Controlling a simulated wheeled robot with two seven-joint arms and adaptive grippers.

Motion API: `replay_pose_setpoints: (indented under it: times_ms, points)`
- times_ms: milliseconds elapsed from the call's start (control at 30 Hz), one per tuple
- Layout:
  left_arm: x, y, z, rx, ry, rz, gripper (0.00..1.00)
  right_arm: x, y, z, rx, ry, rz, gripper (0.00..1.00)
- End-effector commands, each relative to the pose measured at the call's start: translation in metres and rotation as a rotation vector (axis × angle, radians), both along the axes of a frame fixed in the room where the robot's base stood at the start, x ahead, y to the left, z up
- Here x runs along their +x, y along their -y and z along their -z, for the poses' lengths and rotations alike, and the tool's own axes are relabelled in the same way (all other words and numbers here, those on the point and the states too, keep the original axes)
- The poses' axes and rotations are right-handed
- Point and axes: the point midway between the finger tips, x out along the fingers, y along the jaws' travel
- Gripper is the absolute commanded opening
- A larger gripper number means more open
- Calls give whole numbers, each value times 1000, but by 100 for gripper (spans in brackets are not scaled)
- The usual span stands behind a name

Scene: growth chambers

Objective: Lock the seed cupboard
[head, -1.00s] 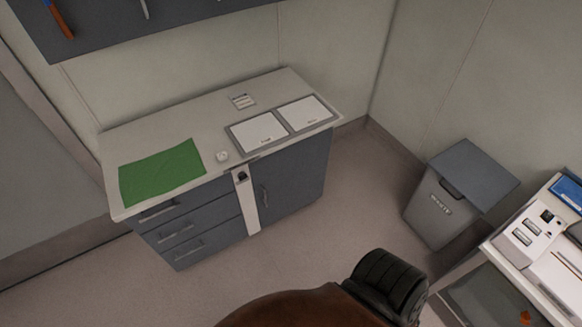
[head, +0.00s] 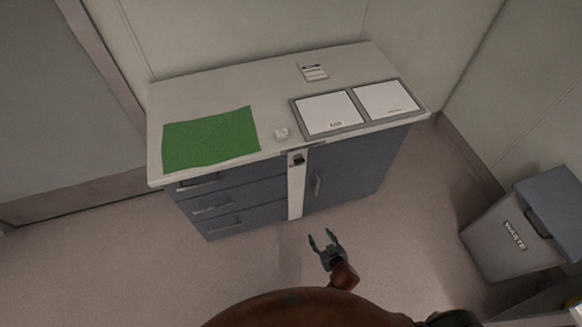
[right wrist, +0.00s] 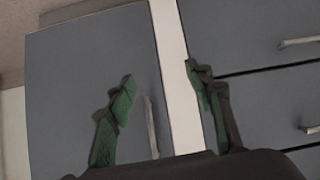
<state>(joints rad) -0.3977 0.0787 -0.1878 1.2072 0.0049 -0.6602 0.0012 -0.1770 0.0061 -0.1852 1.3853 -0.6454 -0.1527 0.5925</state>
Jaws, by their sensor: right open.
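The seed cupboard (head: 350,172) is the grey door at the right of the cabinet under the counter. Its door looks shut, with an upright bar handle (head: 317,183). A dark lock (head: 297,159) sits at the top of the pale strip (head: 296,192) left of the door. My right gripper (head: 322,237) is open and empty, in front of and below the cupboard. In the right wrist view its spread fingers (right wrist: 158,92) face the door (right wrist: 85,75), with the handle (right wrist: 150,127) between them in the picture. My left gripper is not in view.
Several drawers (head: 212,206) are left of the strip. On the counter (head: 240,87) lie a green mat (head: 210,138), a small white object (head: 282,134), a card (head: 313,71) and two white panels in grey frames (head: 328,112). A waste bin (head: 510,235) stands at right. The floor before the cabinet is clear.

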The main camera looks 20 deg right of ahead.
Motion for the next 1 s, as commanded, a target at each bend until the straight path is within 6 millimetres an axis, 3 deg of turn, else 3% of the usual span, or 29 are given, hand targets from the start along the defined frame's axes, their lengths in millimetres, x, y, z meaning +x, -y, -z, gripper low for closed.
replay_pose_setpoints:
  times_ms: [33,133,200,300,400,500,600,1000]
  points:
    - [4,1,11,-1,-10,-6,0,35,-9,-31,14,104,4,48]
    - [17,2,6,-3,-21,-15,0,82,-22,-116,41,294,14,48]
    - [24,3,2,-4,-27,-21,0,100,-28,-169,55,404,20,48]
    - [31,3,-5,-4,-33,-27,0,112,-33,-226,71,520,25,48]
    - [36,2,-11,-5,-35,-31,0,115,-35,-262,81,590,28,48]
    - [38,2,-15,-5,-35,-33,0,119,-37,-278,85,619,28,48]
    - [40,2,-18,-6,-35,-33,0,129,-38,-282,86,626,26,48]
    - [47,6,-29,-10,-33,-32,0,185,-40,-280,85,622,26,48]
